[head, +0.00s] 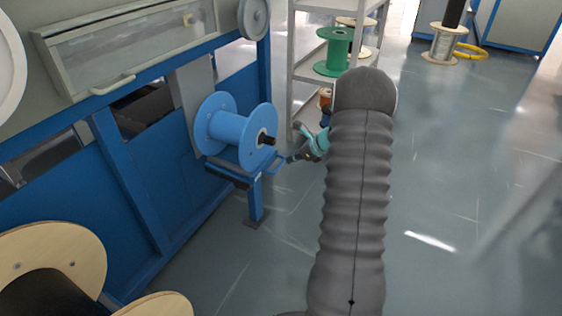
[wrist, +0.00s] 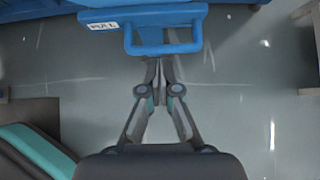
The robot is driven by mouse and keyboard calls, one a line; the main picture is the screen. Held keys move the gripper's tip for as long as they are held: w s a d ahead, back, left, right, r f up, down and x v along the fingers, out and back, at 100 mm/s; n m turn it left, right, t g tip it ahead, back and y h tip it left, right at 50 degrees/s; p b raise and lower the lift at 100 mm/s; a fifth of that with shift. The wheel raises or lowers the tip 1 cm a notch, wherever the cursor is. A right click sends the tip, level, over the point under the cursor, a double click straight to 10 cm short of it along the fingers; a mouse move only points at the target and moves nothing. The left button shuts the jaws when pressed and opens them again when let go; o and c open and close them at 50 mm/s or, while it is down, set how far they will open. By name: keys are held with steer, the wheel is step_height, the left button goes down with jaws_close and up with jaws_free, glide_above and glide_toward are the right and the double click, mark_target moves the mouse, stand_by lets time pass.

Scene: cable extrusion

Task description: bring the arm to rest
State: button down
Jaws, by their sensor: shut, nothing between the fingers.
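My gripper (head: 296,157) is at the end of my grey-sleeved arm, in front of the blue machine. In the wrist view its fingers (wrist: 161,68) are together at the tips with nothing between them. The tips are close to a blue pull handle (wrist: 163,48), below it in the picture; I cannot tell whether they touch. My sleeve hides part of the wrist in the head view.
A blue spool (head: 222,128) sits on the machine's spindle above the handle. A "PULL" label (wrist: 103,26) is beside the handle. A grey shelf (head: 305,73) holds a green spool (head: 336,48). A wooden spool (head: 55,245) stands at front left.

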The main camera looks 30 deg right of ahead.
steer(key=v, duration=0.5)
steer(key=shift+s+a+r, duration=0.2)
steer(key=shift+r, duration=0.2)
steer(key=shift+n, duration=0.3)
steer(key=s+a+n+g, duration=0.4)
steer(key=s+a+n, duration=0.2)
steer(key=s+n, duration=0.45)
steer(key=s+a+r+n+t+h+p, duration=0.1)
steer(key=s+a+r+n+h, duration=0.4)
steer(key=s+a+r+n, duration=1.3)
steer(key=s+a+r+t, duration=0.1)
steer(key=s+a+r, duration=0.3)
steer(key=a, duration=0.1)
steer(key=shift+s+p, duration=0.2)
steer(key=shift+p, duration=0.1)
